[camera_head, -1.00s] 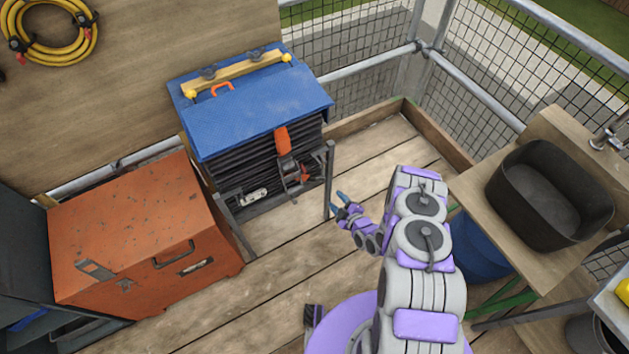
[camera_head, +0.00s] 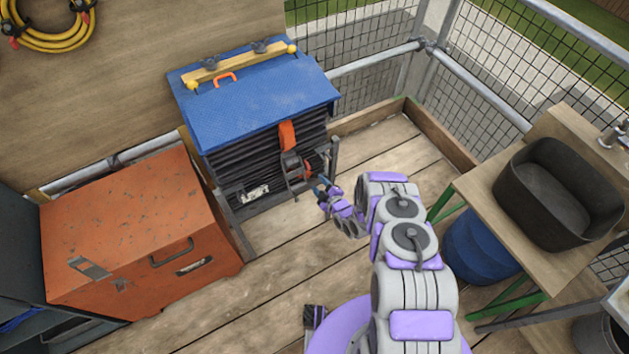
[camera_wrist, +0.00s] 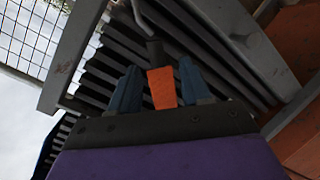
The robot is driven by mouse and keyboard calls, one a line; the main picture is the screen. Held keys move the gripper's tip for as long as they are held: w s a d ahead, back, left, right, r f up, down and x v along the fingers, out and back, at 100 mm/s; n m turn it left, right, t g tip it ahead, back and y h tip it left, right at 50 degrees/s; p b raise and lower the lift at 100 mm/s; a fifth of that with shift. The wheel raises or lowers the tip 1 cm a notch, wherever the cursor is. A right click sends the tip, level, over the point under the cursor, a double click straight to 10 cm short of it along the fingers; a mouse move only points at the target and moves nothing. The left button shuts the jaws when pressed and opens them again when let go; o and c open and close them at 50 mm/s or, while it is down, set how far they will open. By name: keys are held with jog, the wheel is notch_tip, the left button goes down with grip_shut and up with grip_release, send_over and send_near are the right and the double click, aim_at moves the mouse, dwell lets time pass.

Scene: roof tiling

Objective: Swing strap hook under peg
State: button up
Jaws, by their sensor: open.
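An orange strap (camera_head: 287,135) hangs over the front of a dark stack (camera_head: 262,160) under a blue cover, with a grey and red ratchet (camera_head: 294,168) below it. My gripper (camera_head: 321,185) is low at the stack's right front corner, just right of the ratchet. In the wrist view, its two blue fingers (camera_wrist: 159,75) are open, with an orange strap piece (camera_wrist: 162,88) between them. A grey bent metal piece (camera_wrist: 153,48) meets the top of that strap piece; I cannot tell whether it is the hook or the peg. Finger contact with the strap is unclear.
The blue cover (camera_head: 255,105) bears a yellow bar (camera_head: 240,64). A grey frame post (camera_head: 333,155) stands at the stack's right corner. An orange chest (camera_head: 130,235) is at left, a bench with a black basin (camera_head: 560,195) at right.

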aim_at(315, 177)
jog(key=x, duration=0.2)
jog(key=b+x, duration=0.1)
jog(key=x, duration=0.1)
jog(key=shift+w+d, duration=0.15)
jog(key=shift+d, duration=0.1)
jog(key=shift+w+a, duration=0.1)
jog(key=shift+a, duration=0.05)
jog(key=shift+a, duration=0.15)
jog(key=shift+c, duration=0.8)
jog(key=c, duration=0.6)
grip_shut()
